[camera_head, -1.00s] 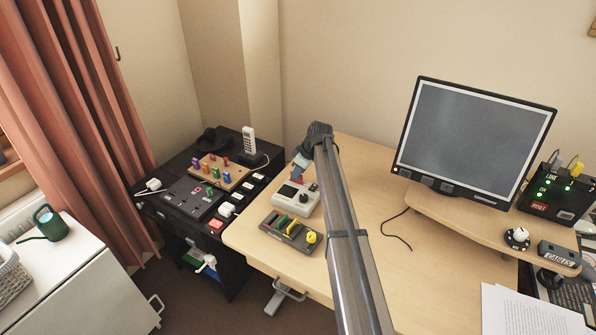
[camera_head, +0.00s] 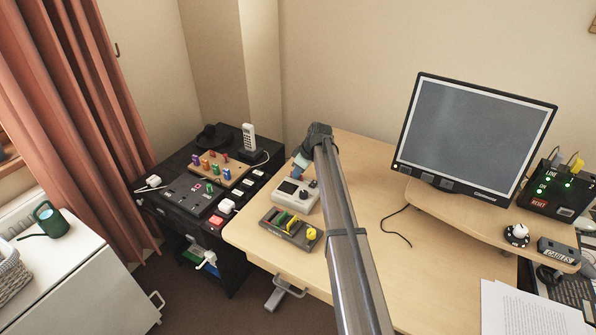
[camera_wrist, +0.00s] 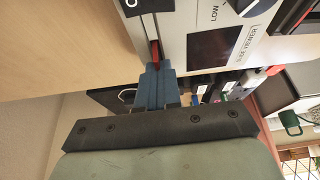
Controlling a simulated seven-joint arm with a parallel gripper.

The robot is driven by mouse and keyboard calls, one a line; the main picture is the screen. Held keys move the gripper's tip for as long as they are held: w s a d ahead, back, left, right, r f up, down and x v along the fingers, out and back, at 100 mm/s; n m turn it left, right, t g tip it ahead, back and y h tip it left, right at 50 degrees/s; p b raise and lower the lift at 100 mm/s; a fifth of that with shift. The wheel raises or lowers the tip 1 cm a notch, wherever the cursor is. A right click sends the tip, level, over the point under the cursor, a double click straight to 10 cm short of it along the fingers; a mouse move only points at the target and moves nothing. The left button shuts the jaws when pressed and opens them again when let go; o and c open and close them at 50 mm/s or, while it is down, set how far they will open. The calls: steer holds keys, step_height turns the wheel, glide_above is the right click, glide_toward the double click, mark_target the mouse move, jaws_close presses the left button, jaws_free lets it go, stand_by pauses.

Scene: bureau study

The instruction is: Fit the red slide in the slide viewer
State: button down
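The slide viewer (camera_head: 304,205) is a pale box with a dark screen on the desk's left part. In the wrist view the viewer (camera_wrist: 255,20) shows its printed face, its dark screen and a slot at the near edge. The red slide (camera_wrist: 155,50) shows as a thin red strip at that slot, apparently partly inside; its depth is hard to tell. My gripper (camera_wrist: 154,74) has its blue fingers closed together on the slide's outer end. In the head view my gripper (camera_head: 299,163) is low over the viewer's back edge, and the red slide is not clearly seen.
A dark rack (camera_head: 290,231) with green and yellow slides stands in front of the viewer. Left is a black cabinet (camera_head: 185,200) with a peg board (camera_head: 223,170) and a phone (camera_head: 249,140). A monitor (camera_head: 475,135) stands right. The desk's middle is clear except for a cable.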

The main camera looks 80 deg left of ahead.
steer(key=c, duration=1)
jaws_free()
steer(key=shift+r, duration=3.45)
